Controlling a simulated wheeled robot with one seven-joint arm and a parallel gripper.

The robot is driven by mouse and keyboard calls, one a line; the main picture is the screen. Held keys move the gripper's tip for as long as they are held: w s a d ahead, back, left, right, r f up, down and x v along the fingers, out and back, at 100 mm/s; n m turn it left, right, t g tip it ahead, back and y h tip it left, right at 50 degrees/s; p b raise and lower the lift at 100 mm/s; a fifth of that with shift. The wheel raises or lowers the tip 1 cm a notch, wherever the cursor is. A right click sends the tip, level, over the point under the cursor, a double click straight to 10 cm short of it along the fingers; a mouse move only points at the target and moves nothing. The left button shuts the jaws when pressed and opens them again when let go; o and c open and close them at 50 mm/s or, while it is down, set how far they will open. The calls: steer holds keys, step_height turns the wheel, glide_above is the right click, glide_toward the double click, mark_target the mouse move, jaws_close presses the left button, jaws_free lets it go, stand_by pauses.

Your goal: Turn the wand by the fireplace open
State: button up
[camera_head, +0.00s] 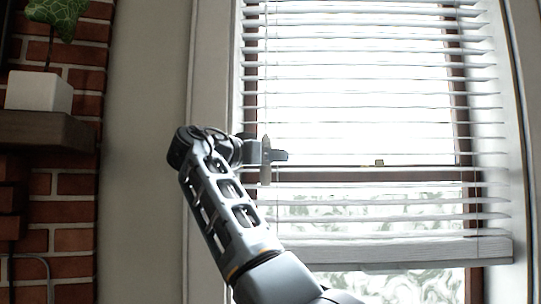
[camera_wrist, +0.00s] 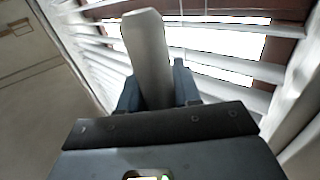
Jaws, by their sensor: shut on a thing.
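The wand (camera_head: 265,160) is a pale, slim handle hanging at the left side of the window blind. In the wrist view the wand (camera_wrist: 148,58) shows as a wide pale bar rising from between the fingers. My gripper (camera_head: 268,155) is shut on the wand, with a finger on each side of it; the dark fingers also show in the wrist view (camera_wrist: 157,92). The blind (camera_head: 370,100) has white horizontal slats, tilted with bright gaps between them, and its bottom rail (camera_head: 400,250) hangs above the window's lower edge.
The brick fireplace (camera_head: 70,205) stands at the far left, with a wooden mantel (camera_head: 45,130) bearing a white pot (camera_head: 38,92) with a green plant (camera_head: 58,17). A bare wall (camera_head: 145,150) lies between it and the window frame (camera_head: 207,75). The slats are close behind my gripper.

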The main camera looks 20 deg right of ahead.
steer(key=shift+s+m+g+h, duration=0.1)
steer(key=shift+m+g+h, duration=0.4)
steer(key=shift+m+g, duration=0.5)
steer(key=shift+g, duration=0.5)
steer(key=o, duration=0.9)
steer(key=shift+o, duration=0.2)
steer(key=b+v, duration=0.1)
steer(key=v, duration=0.6)
steer(key=shift+a+b, duration=0.3)
steer(key=shift+b, duration=0.1)
steer(key=shift+s, duration=0.15)
steer(key=shift+f, duration=0.1)
